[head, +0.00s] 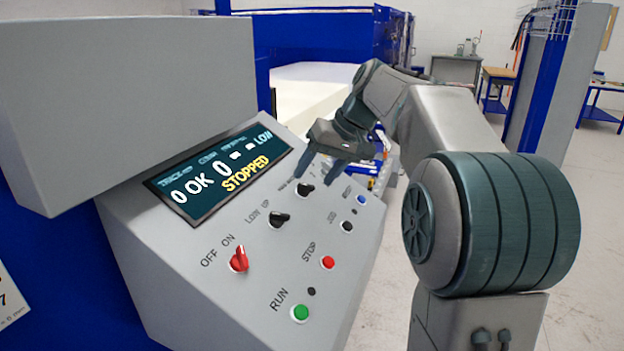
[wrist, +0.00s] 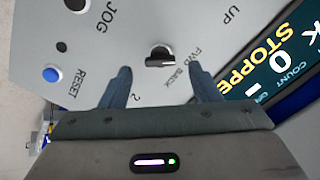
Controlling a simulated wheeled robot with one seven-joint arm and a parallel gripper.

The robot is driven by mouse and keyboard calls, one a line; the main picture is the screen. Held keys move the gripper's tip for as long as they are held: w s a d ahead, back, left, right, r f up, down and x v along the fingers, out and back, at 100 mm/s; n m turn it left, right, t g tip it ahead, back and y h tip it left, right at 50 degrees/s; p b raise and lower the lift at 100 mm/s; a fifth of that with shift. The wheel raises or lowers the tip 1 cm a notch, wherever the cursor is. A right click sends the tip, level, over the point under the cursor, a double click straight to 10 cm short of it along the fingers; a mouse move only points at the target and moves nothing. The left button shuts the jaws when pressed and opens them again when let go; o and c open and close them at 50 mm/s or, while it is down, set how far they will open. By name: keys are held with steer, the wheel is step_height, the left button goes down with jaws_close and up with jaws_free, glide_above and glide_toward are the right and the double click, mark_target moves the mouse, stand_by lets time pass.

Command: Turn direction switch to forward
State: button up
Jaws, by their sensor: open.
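The direction switch (wrist: 160,57) is a small black rotary knob on the sloped grey control panel. In the wrist view it sits just beyond and between my fingertips, with the label FWD BACK beside it. Its bar lies roughly across the picture; I cannot tell which label it points to. In the head view the switch (head: 305,190) is the upper black knob, its label partly hidden. My gripper (head: 320,175) is open, fingers pointing down at the panel near the switch; it also shows in the wrist view (wrist: 160,72). Contact with the knob is not visible.
The display (head: 222,172) reads STOPPED. The panel also carries a black LOW/UP knob (head: 279,219), a red OFF/ON switch (head: 239,260), a red STOP button (head: 328,263), a green RUN button (head: 300,313) and a blue RESET button (wrist: 51,75). A grey box (head: 130,105) overhangs the display.

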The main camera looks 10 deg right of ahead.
steer(key=v, duration=1)
steer(key=shift+d+r+p, duration=0.15)
steer(key=shift+r+p, duration=0.2)
steer(key=shift+p, duration=0.1)
